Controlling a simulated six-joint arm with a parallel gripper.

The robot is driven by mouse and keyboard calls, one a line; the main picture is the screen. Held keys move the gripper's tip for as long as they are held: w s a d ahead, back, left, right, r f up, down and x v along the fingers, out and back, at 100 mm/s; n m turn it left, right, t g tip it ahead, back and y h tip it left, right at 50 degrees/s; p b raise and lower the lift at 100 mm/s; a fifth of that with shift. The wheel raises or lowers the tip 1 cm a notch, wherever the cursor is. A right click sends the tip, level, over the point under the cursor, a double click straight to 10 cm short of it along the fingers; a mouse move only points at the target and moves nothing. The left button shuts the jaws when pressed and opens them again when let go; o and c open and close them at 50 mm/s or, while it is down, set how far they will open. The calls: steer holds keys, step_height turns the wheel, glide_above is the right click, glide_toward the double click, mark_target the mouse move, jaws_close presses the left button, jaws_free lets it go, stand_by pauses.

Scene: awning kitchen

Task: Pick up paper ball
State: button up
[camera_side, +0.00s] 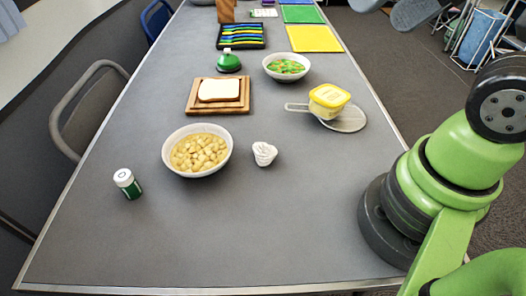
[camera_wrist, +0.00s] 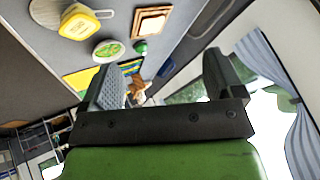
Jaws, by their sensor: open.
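The white crumpled paper ball (camera_side: 264,153) lies on the grey table (camera_side: 300,220) in the side view, just right of a bowl of yellow chunks (camera_side: 198,150) and apart from it. The paper ball does not show in the wrist view. My gripper (camera_wrist: 163,78) is open and empty in the wrist view, with its two dark fingers wide apart and well clear of the table. In the side view, grey finger-like parts show at the top right edge, high and far from the paper ball.
Bread on a wooden board (camera_side: 190,105), a green bottle (camera_side: 228,62), a vegetable bowl (camera_side: 286,67) and a yellow tub (camera_side: 328,100) on a grey paddle (camera_side: 350,119) stand farther back. The table in front of the paper ball is clear.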

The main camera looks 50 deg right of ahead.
steer(key=n+g+h, duration=0.2)
steer(key=g, duration=0.5)
glide_above(265, 148)
step_height(265, 148, down, 18)
steer(key=shift+n, duration=0.4)
steer(key=f, duration=0.7)
steer(key=shift+w+a, duration=0.2)
steer(key=shift+w, duration=0.05)
steer(key=shift+s+d+f, duration=0.1)
steer(key=shift+s+f, duration=0.05)
steer(key=shift+f, duration=1.4)
steer(key=shift+s+d+f, duration=0.1)
steer(key=shift+s+f, duration=0.05)
steer(key=shift+f, duration=1.35)
steer(key=c, duration=1)
